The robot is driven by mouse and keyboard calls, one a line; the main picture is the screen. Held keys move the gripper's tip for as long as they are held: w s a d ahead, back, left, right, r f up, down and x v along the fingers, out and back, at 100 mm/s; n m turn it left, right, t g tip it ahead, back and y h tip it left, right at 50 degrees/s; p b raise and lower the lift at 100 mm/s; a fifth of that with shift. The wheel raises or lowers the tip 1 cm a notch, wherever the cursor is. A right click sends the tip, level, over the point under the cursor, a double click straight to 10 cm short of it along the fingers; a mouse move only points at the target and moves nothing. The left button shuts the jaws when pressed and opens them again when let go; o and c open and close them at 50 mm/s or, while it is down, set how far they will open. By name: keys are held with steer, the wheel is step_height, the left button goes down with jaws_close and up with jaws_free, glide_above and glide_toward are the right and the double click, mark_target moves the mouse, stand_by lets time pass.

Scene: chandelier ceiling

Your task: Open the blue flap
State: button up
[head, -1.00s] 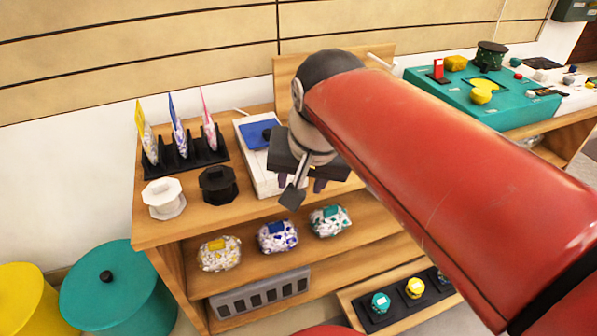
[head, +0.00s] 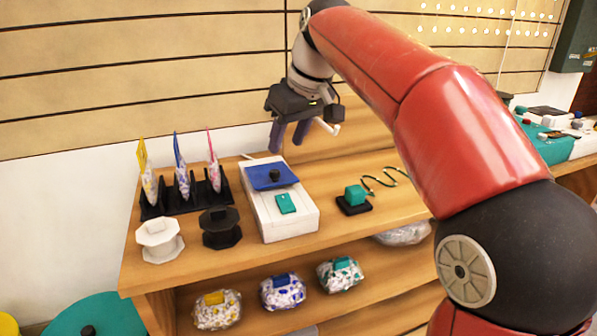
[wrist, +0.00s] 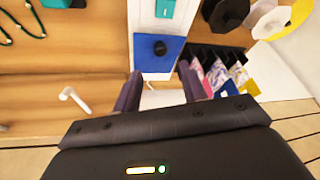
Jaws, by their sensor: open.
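The blue flap (head: 270,178) lies flat and closed on the back part of a white box (head: 300,222) on the wooden bench. It has a round black knob in its middle. In the wrist view, the flap (wrist: 172,48) is just beyond the fingertips, between them sideways, with the white box (wrist: 147,22) past it. My gripper (head: 288,140) is above and behind the flap, fingers down, open and empty. It also shows in the wrist view (wrist: 161,82). The gripper does not touch the flap.
A teal button (head: 286,203) is on the box's front. A black rack (head: 160,205) with several packets and two spools stand left. A teal block on a black base (head: 355,200) is right. A white peg (wrist: 75,100) sticks out from the wooden back board near my gripper.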

mark_target(275, 171)
steer(key=b+x, duration=0.2)
steer(key=x, duration=0.5)
steer(key=shift+w+a+f, duration=0.1)
steer(key=shift+a+f, duration=0.05)
steer(key=shift+f, duration=0.1)
jaws_close()
